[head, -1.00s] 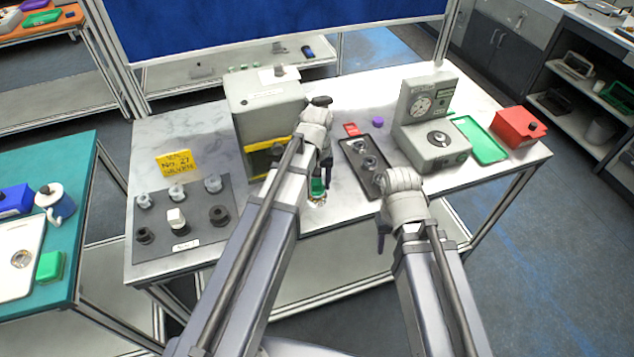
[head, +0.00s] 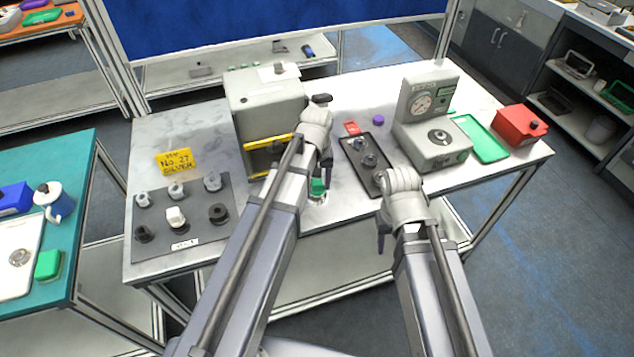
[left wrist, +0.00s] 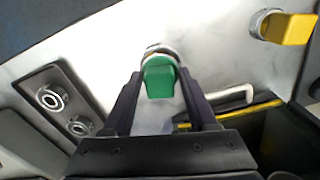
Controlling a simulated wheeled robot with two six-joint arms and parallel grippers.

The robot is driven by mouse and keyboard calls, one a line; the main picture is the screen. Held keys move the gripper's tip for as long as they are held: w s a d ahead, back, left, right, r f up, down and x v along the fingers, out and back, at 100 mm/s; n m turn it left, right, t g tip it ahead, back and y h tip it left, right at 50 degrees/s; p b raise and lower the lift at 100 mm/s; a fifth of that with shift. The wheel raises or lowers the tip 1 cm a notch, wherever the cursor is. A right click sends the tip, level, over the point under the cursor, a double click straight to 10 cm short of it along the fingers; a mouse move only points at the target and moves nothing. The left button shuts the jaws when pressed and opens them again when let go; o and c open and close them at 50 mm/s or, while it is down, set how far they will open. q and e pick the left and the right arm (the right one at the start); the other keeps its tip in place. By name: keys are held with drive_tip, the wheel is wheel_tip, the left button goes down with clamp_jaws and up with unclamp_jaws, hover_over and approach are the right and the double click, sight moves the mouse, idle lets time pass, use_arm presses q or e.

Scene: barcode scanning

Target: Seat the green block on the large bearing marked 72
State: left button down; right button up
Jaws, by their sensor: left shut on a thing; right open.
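The green block (head: 317,187) shows at the front edge of the white table, partly hidden by my left arm. My left gripper (head: 321,176) is shut on it. In the left wrist view the green block (left wrist: 159,78) sits between the two fingers. A metallic bearing ring (left wrist: 158,50) shows right behind the block, and the ring's lower part (head: 317,199) shows under the block in the head view. I cannot tell whether the block is fully seated, and no 72 mark is readable. My right gripper (head: 383,237) is open and empty near the front edge.
A grey machine with a yellow bar (head: 264,100) stands left of my left arm. A dark tray (head: 352,154) with ring parts lies between my arms. A grey gauge device (head: 432,150) stands at right. A dark mat (head: 200,228) with several parts lies at left.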

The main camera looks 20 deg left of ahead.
use_arm(q)
drive_tip(key=shift+f+b, duration=0.75)
idle(0.5)
unclamp_jaws()
idle(0.4)
wheel_tip(320, 180, up, 8)
drive_tip(key=p, duration=0.7)
drive_tip(key=shift+f+p, duration=0.1)
drive_tip(key=shift+p, duration=0.3)
drive_tip(key=shift+f, duration=0.1)
